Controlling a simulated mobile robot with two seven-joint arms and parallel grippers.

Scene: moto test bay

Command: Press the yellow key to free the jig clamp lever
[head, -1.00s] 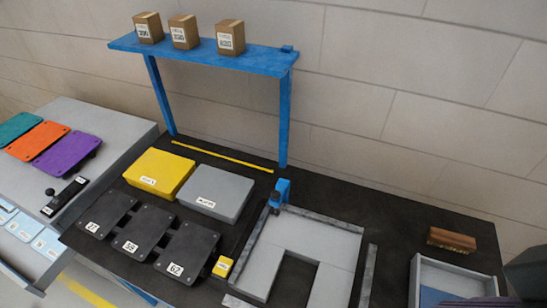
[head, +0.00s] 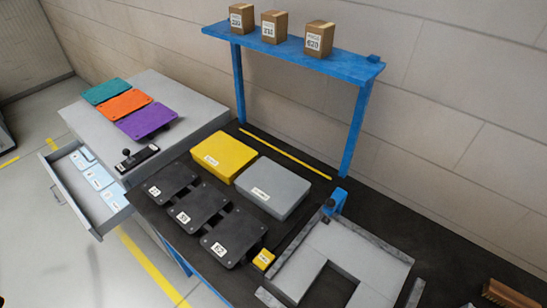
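A small yellow key (head: 263,259) with a white label sits on the black bench top, beside the front left corner of the grey jig (head: 325,245). A blue clamp (head: 336,201) with a dark part, perhaps its lever, stands at the jig's back left corner. Whether the lever is locked or free cannot be told. Neither of my grippers is in view.
A yellow box (head: 224,156) and a grey box (head: 272,188) lie behind several numbered black plates (head: 205,208). A blue shelf (head: 290,52) with cartons stands at the back. On the left, a grey cabinet (head: 190,108) has an open drawer (head: 112,205). A brush (head: 508,294) lies at right.

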